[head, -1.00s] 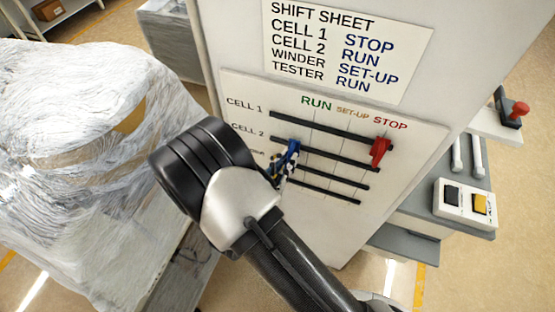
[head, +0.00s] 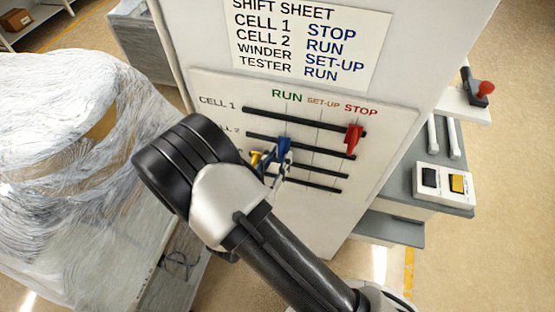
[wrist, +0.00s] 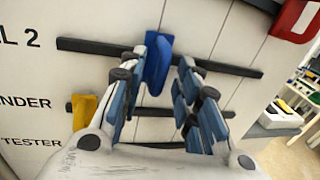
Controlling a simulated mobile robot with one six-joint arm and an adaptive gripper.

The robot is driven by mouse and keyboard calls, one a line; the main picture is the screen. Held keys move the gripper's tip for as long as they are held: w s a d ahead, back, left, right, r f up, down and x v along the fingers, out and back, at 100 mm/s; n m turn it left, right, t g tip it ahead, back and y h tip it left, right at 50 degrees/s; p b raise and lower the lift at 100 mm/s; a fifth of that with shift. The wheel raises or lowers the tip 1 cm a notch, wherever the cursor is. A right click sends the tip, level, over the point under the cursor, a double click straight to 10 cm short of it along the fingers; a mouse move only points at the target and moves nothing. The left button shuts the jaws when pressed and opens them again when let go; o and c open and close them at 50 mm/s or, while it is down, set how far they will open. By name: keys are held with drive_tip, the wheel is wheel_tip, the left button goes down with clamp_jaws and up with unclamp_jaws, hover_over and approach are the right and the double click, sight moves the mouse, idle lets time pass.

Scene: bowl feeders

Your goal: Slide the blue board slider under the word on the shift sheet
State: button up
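The blue slider (head: 284,147) sits on the CELL 2 track (head: 325,150) of the white board, at about the RUN line. In the wrist view the blue slider (wrist: 158,66) stands between the fingers of my gripper (wrist: 165,75), close against the left finger. A clear gap separates it from the right finger, so my gripper is open. Contact with the left finger cannot be told for sure. In the head view my gripper (head: 275,172) is partly hidden behind my wrist. The shift sheet (head: 308,42) reads RUN for CELL 2.
A red slider (head: 354,139) is at STOP on the CELL 1 track. A yellow slider (head: 256,159) is at the left of the WINDER track, just below left of the blue one. A wrapped pallet load (head: 60,120) stands left; a button box (head: 444,183) is right.

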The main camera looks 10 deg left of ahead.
drive_tip(key=v, duration=1.2)
drive_tip(key=shift+d, duration=0.1)
